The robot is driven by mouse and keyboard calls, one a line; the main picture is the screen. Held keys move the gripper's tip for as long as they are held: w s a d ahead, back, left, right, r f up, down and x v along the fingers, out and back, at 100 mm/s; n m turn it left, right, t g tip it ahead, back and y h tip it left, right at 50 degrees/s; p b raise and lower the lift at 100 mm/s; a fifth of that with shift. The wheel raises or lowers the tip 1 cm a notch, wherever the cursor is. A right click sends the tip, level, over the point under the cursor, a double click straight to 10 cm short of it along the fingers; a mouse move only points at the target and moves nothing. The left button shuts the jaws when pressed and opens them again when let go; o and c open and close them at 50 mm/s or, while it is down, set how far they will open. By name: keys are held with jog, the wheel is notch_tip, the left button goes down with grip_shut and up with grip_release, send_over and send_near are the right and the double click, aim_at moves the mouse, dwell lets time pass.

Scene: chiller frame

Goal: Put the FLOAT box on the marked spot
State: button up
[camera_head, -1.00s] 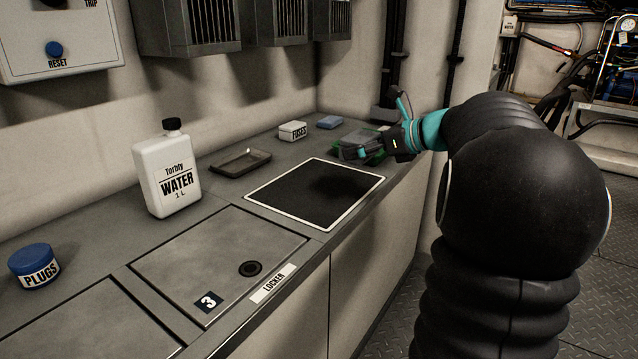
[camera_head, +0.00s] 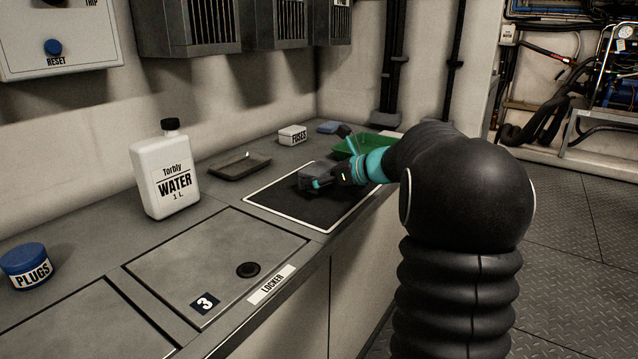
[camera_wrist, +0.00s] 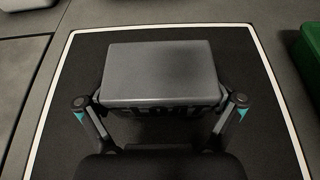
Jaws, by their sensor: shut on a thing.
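The FLOAT box (camera_wrist: 160,72) is a grey box with a plain lid. Part of its dark lettering shows on its near side in the wrist view. My gripper (camera_wrist: 160,112) is shut on it, one finger on each side. In the head view the box (camera_head: 316,172) and my gripper (camera_head: 328,180) are over the marked spot (camera_head: 278,205), a black mat with a white border. In the wrist view the white border (camera_wrist: 62,82) surrounds the box. I cannot tell whether the box touches the mat.
A green tray (camera_head: 346,150) stands just beyond the mat. A FUSES box (camera_head: 293,135), a blue block (camera_head: 328,127) and a shallow dark tray (camera_head: 240,166) lie behind. A WATER bottle (camera_head: 167,175) and a PLUGS tin (camera_head: 28,268) are left. Locker lid 3 (camera_head: 215,262) is clear.

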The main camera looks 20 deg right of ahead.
jog(key=shift+f, duration=0.4)
jog(key=shift+f, duration=0.15)
jog(key=o, duration=0.9)
jog(key=shift+r, duration=0.25)
jog(key=p+v, duration=0.1)
jog(key=v, duration=1.1)
jog(key=shift+f, duration=0.15)
